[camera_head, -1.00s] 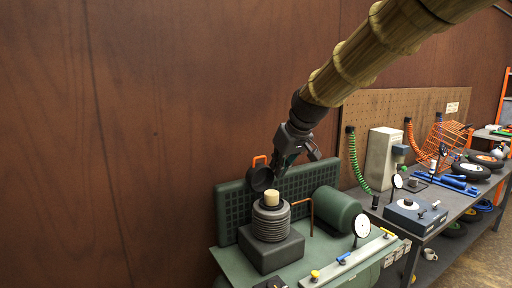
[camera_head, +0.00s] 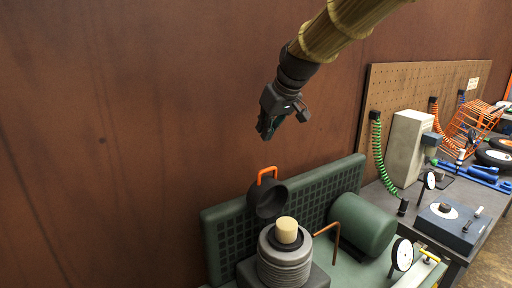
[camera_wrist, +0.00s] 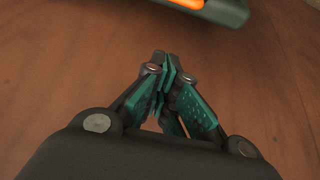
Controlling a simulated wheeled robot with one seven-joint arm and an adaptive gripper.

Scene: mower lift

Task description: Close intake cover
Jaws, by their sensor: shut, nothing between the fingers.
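The intake cover (camera_head: 267,199) is a dark round cap with an orange handle (camera_head: 267,174) on its upper edge. It stands open, tilted up behind the ribbed grey intake housing (camera_head: 284,262). A cream cylindrical filter (camera_head: 287,230) sticks up from the housing's top. My gripper (camera_head: 264,136) is shut and empty, in the air above the cover and apart from it. In the wrist view my gripper (camera_wrist: 168,75) has its teal finger pads together, with brown wall behind them. An orange strip on a dark part shows at the top edge there.
A workbench with tools stands at right. The space before the brown wall (camera_head: 110,140) is free.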

